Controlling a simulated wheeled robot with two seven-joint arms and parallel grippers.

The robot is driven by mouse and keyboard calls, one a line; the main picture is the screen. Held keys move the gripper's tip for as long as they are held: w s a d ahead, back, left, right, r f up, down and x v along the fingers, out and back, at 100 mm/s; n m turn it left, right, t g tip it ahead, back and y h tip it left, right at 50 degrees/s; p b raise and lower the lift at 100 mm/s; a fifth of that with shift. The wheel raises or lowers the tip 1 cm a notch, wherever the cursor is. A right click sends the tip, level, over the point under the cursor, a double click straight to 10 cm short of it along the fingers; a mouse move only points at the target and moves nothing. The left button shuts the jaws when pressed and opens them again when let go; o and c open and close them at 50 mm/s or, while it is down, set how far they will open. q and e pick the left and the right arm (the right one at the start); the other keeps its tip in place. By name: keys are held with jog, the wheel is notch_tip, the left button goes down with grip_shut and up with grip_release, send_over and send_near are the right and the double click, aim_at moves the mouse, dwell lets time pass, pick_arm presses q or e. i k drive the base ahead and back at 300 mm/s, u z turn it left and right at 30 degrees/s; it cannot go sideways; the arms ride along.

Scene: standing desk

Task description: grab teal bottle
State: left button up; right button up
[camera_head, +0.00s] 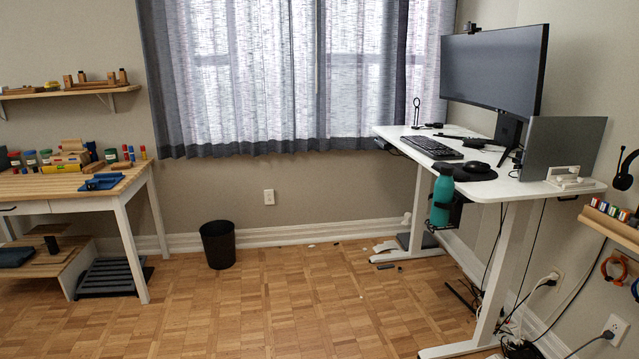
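The teal bottle (442,195) stands upright in a dark holder (455,207) at the left front edge of the white standing desk (540,190). Its cap is a little above the level of the desktop, and its lower part is partly hidden by the holder. Neither my left nor my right gripper shows in the head view.
On the desk are a monitor (495,68), keyboard (431,147), mouse (476,166) and laptop (562,146). Cables hang below it. A black bin (217,244) stands by the wall. A wooden table (75,182) is at left. The middle floor is mostly clear.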

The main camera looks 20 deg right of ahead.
aim_at(445, 186)
jog(key=i, duration=2.2)
jog(key=z, duration=0.75)
